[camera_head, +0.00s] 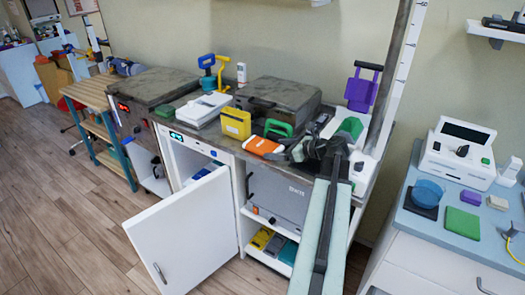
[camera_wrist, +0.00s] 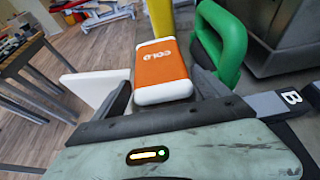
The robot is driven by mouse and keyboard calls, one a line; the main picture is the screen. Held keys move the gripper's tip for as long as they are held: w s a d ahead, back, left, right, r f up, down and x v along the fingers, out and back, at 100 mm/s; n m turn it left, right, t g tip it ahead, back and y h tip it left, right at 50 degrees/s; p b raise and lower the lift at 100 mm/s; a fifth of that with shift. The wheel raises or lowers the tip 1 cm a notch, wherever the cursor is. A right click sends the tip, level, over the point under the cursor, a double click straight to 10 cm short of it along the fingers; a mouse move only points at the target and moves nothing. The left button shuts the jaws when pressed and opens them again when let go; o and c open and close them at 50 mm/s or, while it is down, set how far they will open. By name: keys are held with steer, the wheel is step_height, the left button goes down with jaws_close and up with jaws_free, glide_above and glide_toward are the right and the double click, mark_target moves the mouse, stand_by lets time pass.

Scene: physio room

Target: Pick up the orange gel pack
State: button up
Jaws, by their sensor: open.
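The orange gel pack (camera_head: 262,145) lies flat near the front edge of the dark counter, left of my gripper. In the wrist view the orange gel pack (camera_wrist: 161,68) has white ends and the word COLD on it. My gripper (camera_head: 291,153) reaches over the counter from the right. In the wrist view my gripper (camera_wrist: 160,90) is open, with one dark finger on each side of the pack's near end. I cannot tell whether either finger touches it. The fingertips are partly hidden in the head view.
A green handled object (camera_head: 278,128) stands just behind the pack, close to the right finger in the wrist view (camera_wrist: 222,42). A yellow box (camera_head: 236,123) stands to the pack's left. An open white cabinet door (camera_head: 185,235) juts out below the counter. A grey case (camera_head: 277,98) stands behind.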

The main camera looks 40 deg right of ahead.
steer(key=c, duration=1.6)
steer(key=shift+o, duration=0.2)
steer(key=shift+r, duration=0.15)
step_height(320, 180, up, 18)
steer(key=p, duration=1.8)
